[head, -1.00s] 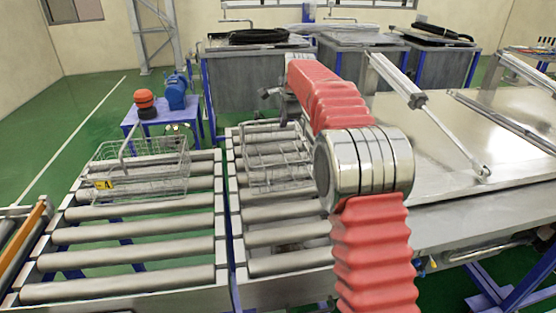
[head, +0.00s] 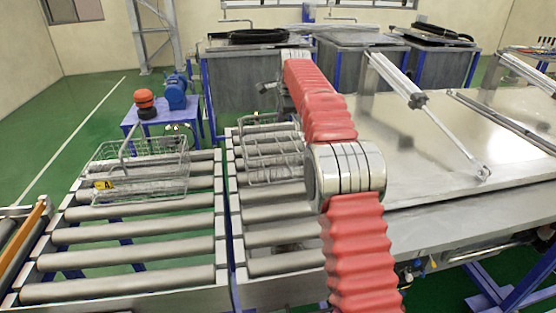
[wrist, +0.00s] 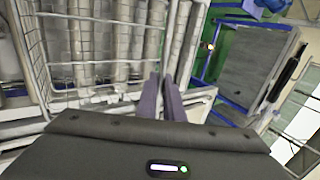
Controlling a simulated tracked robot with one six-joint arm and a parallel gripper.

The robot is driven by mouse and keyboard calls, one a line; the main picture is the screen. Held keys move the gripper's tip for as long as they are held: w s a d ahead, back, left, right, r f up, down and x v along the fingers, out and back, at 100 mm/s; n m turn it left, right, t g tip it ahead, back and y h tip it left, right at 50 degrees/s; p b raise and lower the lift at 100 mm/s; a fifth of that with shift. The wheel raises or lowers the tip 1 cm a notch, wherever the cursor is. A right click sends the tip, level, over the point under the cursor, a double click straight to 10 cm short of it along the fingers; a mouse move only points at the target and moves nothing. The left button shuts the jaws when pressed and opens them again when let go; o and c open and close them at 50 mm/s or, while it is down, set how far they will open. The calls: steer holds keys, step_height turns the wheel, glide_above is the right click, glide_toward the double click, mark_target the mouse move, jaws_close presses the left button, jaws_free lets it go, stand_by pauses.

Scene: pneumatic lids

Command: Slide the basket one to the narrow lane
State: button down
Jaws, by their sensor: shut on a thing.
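Two wire baskets stand on the roller lanes in the head view. One basket (head: 140,180), with a yellow tag marked A, is on the left lane (head: 130,233). The other basket (head: 268,150) is on the right lane (head: 278,236), partly behind my arm; no tag shows on it. I cannot tell by label which is basket one. In the wrist view, my gripper (wrist: 163,80) has its purple fingers close together at the rim of a wire basket (wrist: 95,70), shut on it. The exact grip point is hard to see. My arm hides much of the gripper in the head view.
A steel table (head: 440,160) with a pneumatic cylinder (head: 398,85) lies to the right of my arm. Grey tanks (head: 245,85) stand behind the lanes. A blue stand (head: 160,128) with a motor is at the back left. The near rollers of both lanes are clear.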

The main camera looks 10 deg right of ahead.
steer(key=shift+r, duration=0.1)
stand_by(0.3)
steer(key=c, duration=1.8)
jaws_free()
steer(key=shift+f, duration=0.2)
steer(key=v, duration=1.4)
steer(key=shift+d, duration=0.1)
